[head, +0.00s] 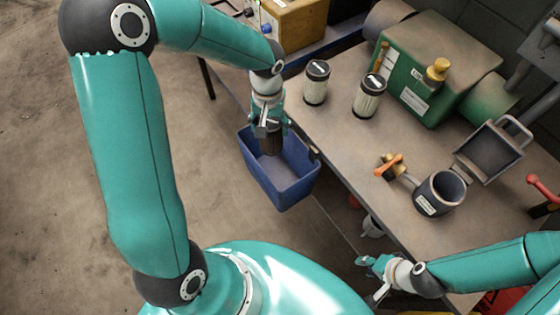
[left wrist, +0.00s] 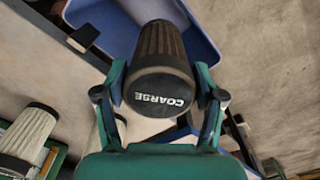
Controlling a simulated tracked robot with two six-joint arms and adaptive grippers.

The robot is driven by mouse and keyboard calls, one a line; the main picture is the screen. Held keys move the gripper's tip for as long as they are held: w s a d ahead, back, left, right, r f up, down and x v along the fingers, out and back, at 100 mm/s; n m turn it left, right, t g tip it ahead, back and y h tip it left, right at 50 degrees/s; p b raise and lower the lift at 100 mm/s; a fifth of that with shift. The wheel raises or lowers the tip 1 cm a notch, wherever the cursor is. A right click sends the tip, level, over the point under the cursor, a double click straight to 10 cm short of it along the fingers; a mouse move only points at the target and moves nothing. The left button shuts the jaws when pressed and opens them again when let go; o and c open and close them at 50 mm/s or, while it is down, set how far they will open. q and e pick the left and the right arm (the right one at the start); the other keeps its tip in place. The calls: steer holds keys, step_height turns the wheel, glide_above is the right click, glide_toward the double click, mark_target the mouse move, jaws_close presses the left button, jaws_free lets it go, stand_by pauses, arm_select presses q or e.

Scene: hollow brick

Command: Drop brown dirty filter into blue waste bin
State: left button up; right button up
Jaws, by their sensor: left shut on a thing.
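The brown dirty filter (left wrist: 160,55) has a dark cap marked COARSE in the left wrist view. My left gripper (left wrist: 160,98) is shut on it by the cap end. In the head view, my left gripper (head: 270,122) holds the filter (head: 272,143) pointing down over the blue waste bin (head: 283,190). The filter's lower end shows against the inside of the bin; its exact height cannot be told. The bin (left wrist: 205,45) also shows beyond the filter in the left wrist view. My right gripper (head: 370,270) is low by the table's front edge, with its fingers too small to read.
Two pale filters with black caps, one left (head: 316,83) and one right (head: 369,97), stand on the table (head: 340,135). A green machine (head: 435,70), a dark round housing (head: 440,193), its open lid (head: 490,150) and an orange-handled valve (head: 390,166) are further right.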

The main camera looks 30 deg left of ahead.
arm_select(q)
steer(key=shift+w+f+b, duration=0.1)
steer(key=shift+f+b, duration=0.25)
steer(key=shift+f, duration=0.2)
steer(key=shift+f+b, duration=1.6)
steer(key=shift+f, duration=0.8)
steer(key=o, duration=1.5)
steer(key=shift+s, duration=0.2)
